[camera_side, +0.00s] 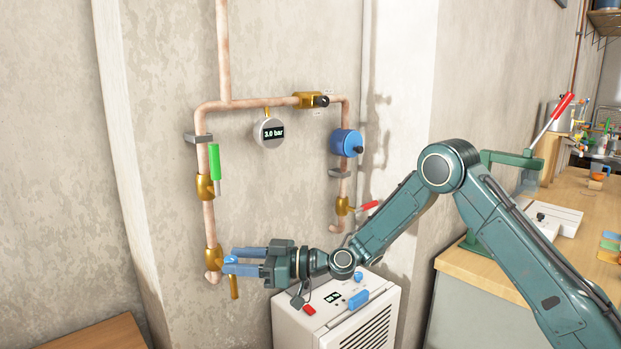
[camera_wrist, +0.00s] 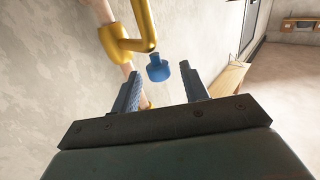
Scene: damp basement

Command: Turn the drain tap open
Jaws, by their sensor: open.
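The drain tap (camera_side: 212,257) is a brass body low on the left copper pipe, with a brass spout (camera_side: 235,288) hanging down. Its small blue knob (camera_side: 229,260) faces my gripper. My gripper (camera_side: 236,261) is open, reaching from the right with its fingertips at the knob. In the wrist view, the blue knob (camera_wrist: 158,70) lies between and slightly beyond the tips of my gripper (camera_wrist: 160,82), with a gap on each side. The brass spout (camera_wrist: 143,25) shows above it. The knob's far side is hidden.
A green-handled valve (camera_side: 214,163) sits higher on the left pipe. A gauge (camera_side: 269,133) reads 3.0 bar. A blue round device (camera_side: 345,142) and a red-handled valve (camera_side: 369,207) are on the right pipe. A white box (camera_side: 337,318) stands under my wrist. A workbench (camera_side: 560,190) is right.

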